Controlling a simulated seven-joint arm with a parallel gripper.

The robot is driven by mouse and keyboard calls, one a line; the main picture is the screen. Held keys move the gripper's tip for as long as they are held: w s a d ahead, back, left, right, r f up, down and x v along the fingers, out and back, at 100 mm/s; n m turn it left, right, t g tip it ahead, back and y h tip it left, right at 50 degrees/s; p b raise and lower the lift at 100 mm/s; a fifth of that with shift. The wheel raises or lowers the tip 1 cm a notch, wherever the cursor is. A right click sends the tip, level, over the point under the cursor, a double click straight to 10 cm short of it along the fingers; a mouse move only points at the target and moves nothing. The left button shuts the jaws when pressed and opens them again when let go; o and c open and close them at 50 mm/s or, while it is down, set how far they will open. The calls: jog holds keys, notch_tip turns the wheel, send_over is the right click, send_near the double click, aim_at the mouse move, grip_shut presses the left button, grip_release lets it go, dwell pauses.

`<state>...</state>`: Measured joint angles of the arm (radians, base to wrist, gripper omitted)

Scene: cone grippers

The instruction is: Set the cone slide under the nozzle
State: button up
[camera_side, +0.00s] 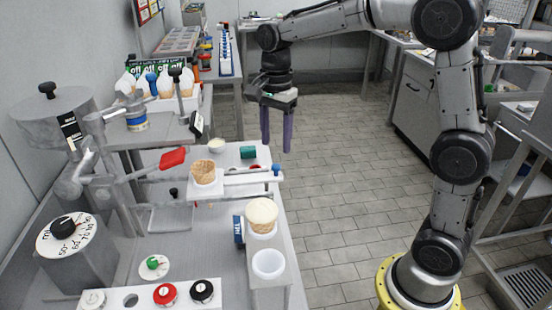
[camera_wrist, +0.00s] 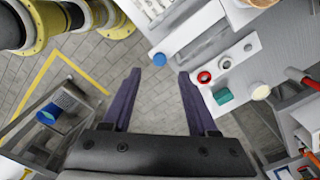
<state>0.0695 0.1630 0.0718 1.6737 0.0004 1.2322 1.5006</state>
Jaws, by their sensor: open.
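The cone slide (camera_side: 207,186) is a white holder on the counter, with an empty waffle cone (camera_side: 204,172) upright in it. A rail runs right from it to a blue knob (camera_side: 276,169). The knob also shows in the wrist view (camera_wrist: 159,60), just beyond the gap between my fingertips. My gripper (camera_side: 277,148) has long purple fingers, hangs pointing down, and is open and empty. In the side view it appears above the knob, apart from it. The grey machine with a red lever (camera_side: 173,158) stands left of the slide. I cannot make out its nozzle clearly.
A green block (camera_side: 248,152) and a red ring (camera_wrist: 204,77) sit near the rail. Dials and buttons line the front left. The tiled floor to the right is open.

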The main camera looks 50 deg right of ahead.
aim_at(276, 165)
notch_tip(276, 165, down, 6)
jog(key=shift+f, duration=0.1)
dwell(0.4)
grip_shut()
dwell(1.2)
